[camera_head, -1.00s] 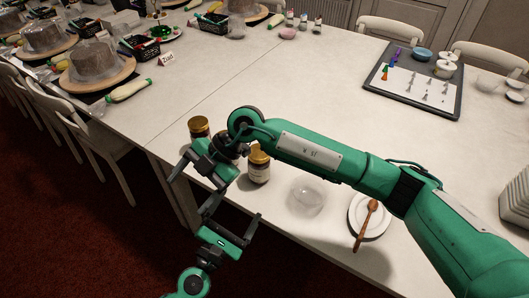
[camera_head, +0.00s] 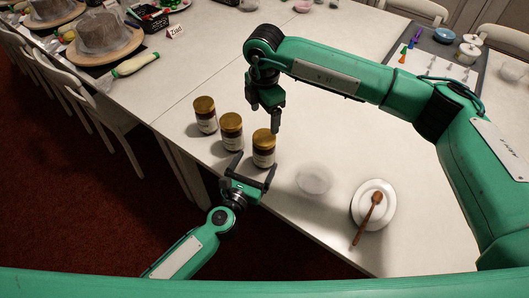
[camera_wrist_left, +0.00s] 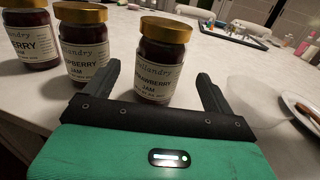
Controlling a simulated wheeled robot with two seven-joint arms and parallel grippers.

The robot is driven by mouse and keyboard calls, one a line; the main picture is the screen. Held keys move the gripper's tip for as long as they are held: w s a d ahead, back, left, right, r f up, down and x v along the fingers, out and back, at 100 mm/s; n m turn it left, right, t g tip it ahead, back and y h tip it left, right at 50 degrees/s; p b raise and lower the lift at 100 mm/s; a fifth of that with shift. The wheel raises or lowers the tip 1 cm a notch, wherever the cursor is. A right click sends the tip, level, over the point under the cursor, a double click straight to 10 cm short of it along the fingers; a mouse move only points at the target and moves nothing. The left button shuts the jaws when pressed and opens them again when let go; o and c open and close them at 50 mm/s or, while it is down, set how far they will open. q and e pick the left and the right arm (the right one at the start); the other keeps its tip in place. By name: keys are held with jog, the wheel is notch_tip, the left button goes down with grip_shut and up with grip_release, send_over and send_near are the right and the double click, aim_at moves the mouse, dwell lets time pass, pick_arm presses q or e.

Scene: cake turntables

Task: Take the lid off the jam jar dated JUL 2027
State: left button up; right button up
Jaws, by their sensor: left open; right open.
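Three jam jars with gold lids stand upright in a slanting row near the table edge: the left jar (camera_head: 205,117), the middle jar (camera_head: 231,135) and the right jar (camera_head: 263,155). All three also show in the left wrist view, where the right jar (camera_wrist_left: 158,68) has its lid (camera_wrist_left: 166,28) on. The small date print on the labels is too small to read surely. My left gripper (camera_head: 256,168) is open and low, its fingers pointing at the right jar, one to each side. My right gripper (camera_head: 265,116) is open and empty, hanging above and behind the right jar's lid.
A clear bowl (camera_head: 314,180) and a white plate (camera_head: 368,212) with a wooden spoon (camera_head: 369,218) lie right of the jars. A grey tray (camera_head: 440,92) with small items is at the back right. Cake stands are at the far left. The table middle is clear.

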aim_at(261, 154)
pick_arm(q)
jog(key=x, duration=0.6)
jog(key=shift+w+d, duration=0.25)
jog(key=shift+w, duration=0.1)
jog(key=c, duration=1.8)
grip_shut()
pick_arm(e)
jog(key=shift+n, duration=0.3)
jog(key=n, duration=0.3)
jog(key=shift+f+n, duration=0.1)
jog(key=shift+n, duration=0.3)
jog(key=shift+f, duration=3.9)
